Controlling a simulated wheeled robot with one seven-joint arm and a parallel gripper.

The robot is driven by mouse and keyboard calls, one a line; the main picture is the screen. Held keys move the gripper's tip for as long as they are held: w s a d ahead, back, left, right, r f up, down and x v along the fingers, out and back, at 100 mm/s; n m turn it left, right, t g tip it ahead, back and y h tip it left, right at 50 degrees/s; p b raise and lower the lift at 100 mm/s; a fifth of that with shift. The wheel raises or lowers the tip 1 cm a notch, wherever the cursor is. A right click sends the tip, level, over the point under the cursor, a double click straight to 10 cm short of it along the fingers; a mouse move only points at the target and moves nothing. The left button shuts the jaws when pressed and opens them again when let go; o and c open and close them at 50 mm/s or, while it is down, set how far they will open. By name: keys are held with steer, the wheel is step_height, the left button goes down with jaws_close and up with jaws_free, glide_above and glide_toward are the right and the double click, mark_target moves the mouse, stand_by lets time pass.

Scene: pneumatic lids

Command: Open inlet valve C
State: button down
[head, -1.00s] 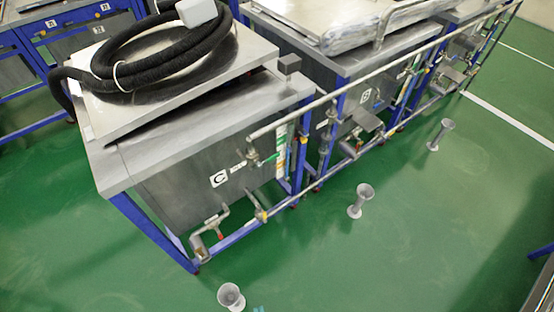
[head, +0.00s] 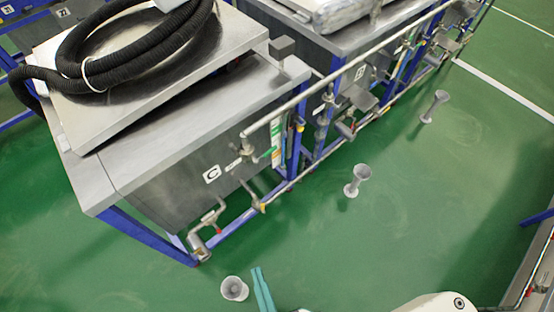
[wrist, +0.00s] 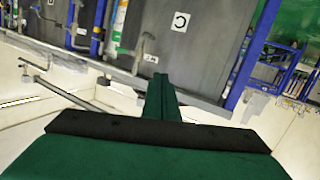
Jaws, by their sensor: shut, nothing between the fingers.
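Tank C (head: 175,170) is a grey metal box with a white C label (head: 212,174). A valve with a green handle (head: 266,154) sits at the end of the upper pipe, right of the label. A lower outlet fitting (head: 208,222) with a red handle is near the tank's foot. Which valve is the inlet is not labelled legibly. My gripper (head: 262,288) is shut and empty, low in the head view, over the floor and apart from the tank. In the wrist view its green fingers (wrist: 160,98) point toward the tank, with the C label (wrist: 181,21) upside down and a metal fitting (wrist: 141,50) beyond.
Funnel-shaped floor drains (head: 234,289) (head: 357,180) (head: 434,106) stand in front of the tanks. A long upper pipe (head: 345,75) runs along the row. A black hose (head: 130,50) lies on the tank's lid (head: 120,105).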

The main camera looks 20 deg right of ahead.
mark_target(270, 151)
steer(key=w+d+f+m+t+y, duration=0.1)
steer(key=w+d+f+m+y, duration=0.1)
steer(key=w+d+m, duration=0.5)
steer(key=w+d+f+m+t+y, duration=0.1)
steer(key=w+d+f+m+y, duration=0.2)
steer(key=w+m, duration=0.6)
steer(key=w+d+f+m+t+y, duration=0.1)
steer(key=w+d+f+m, duration=0.5)
steer(key=m, duration=1.1)
steer(key=w+d+y, duration=0.1)
steer(key=d, duration=0.3)
steer(key=shift+w+d+t, duration=0.3)
steer(key=shift+w, duration=0.1)
steer(key=shift+w, duration=0.1)
steer(key=w+a+r, duration=0.3)
steer(key=w+r, duration=0.3)
steer(key=w, duration=0.3)
steer(key=shift+a+r, duration=0.15)
steer(key=shift+w+a+y, duration=0.1)
steer(key=shift+a+y, duration=0.05)
steer(key=shift+y, duration=0.15)
